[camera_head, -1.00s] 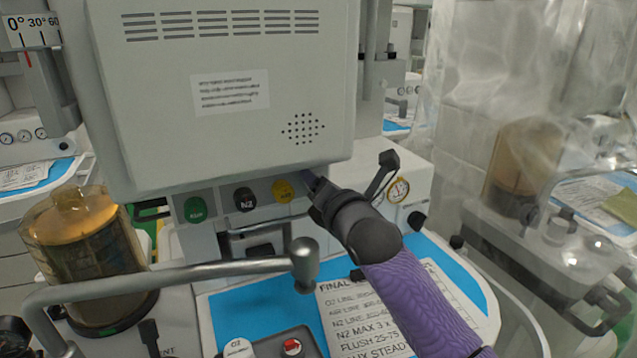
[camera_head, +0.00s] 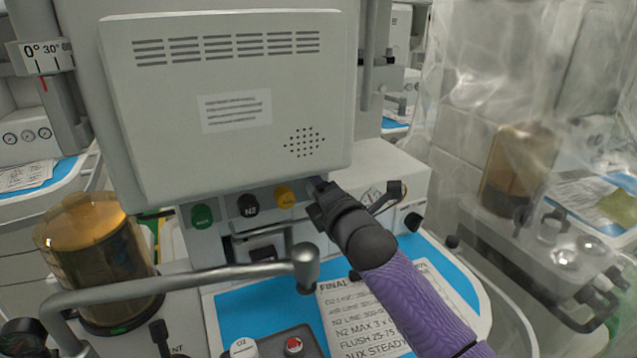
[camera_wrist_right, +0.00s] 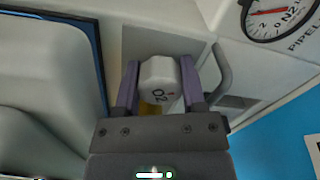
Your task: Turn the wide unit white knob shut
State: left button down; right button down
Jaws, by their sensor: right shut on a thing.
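The white knob (camera_wrist_right: 160,80) with dark O2 lettering and a small red mark sits between the two fingers of my right gripper (camera_wrist_right: 159,68) in the right wrist view. The fingers press on its two sides, and its lettering is turned sideways. In the head view my right gripper (camera_head: 318,187) reaches under the right end of the big grey housing (camera_head: 230,110), just right of the yellow knob (camera_head: 284,196). The gripper and wrist hide the white knob there. My left gripper is not in view.
A black N2 knob (camera_head: 248,206) and a green knob (camera_head: 202,216) continue the row to the left. A grey metal bar (camera_head: 190,281) crosses in front. Below lie a blue work surface (camera_head: 255,305) and a printed sheet (camera_head: 365,315). A gauge (camera_wrist_right: 283,17) is close by.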

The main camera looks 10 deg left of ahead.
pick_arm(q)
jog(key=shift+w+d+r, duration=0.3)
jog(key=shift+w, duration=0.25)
pick_arm(e)
jog(key=shift+m, duration=0.8)
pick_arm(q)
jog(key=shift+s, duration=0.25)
pick_arm(e)
jog(key=shift+c, duration=0.8)
grip_release()
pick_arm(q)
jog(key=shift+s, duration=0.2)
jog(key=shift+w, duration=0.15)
